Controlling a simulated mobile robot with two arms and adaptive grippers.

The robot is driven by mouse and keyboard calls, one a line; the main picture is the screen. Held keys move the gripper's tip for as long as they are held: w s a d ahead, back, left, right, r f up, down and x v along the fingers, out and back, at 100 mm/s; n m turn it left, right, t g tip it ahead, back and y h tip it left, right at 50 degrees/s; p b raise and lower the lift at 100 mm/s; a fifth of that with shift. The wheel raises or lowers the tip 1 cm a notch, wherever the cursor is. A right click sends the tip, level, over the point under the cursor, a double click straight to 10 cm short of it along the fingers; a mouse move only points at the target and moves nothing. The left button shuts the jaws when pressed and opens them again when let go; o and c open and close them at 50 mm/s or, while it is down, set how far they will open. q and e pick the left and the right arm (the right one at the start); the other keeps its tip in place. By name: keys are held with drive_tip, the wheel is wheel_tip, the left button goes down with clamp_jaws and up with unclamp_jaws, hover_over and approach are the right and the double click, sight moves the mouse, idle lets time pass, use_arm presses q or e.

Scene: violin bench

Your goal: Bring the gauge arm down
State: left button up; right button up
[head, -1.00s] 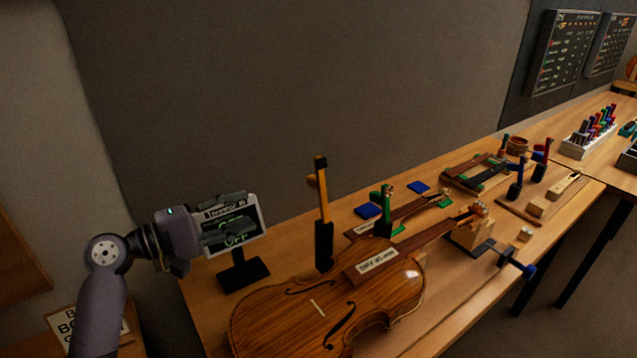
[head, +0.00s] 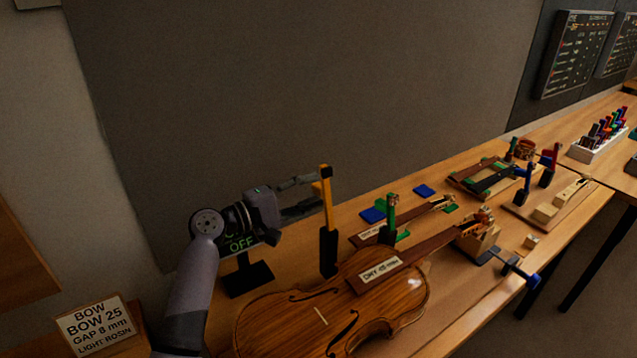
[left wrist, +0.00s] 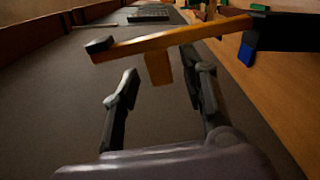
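The gauge arm (head: 327,200) is an orange-yellow bar with a black tip, standing upright from a black base (head: 328,250) beside the violin. In the left wrist view the gauge arm (left wrist: 180,38) crosses just beyond my fingers, with a short orange stub pointing between them. My left gripper (head: 313,192) is open, its fingers reaching toward the upper part of the gauge arm from the left. The left wrist view shows the fingers (left wrist: 165,78) apart, with nothing clamped. Contact with the bar cannot be told. My right gripper is not in view.
The violin (head: 300,318) lies on the bench in front. A small display (head: 241,243) reading OFF stands behind my left wrist, partly hidden. A green-and-black post (head: 390,215), blue pads (head: 373,215) and tools lie to the right. A bow sign (head: 97,328) is at lower left.

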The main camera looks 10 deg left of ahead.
use_arm(q)
drive_tip(key=shift+x, duration=1.35)
drive_tip(key=shift+c, duration=0.4)
drive_tip(key=shift+f, duration=0.1)
clamp_jaws()
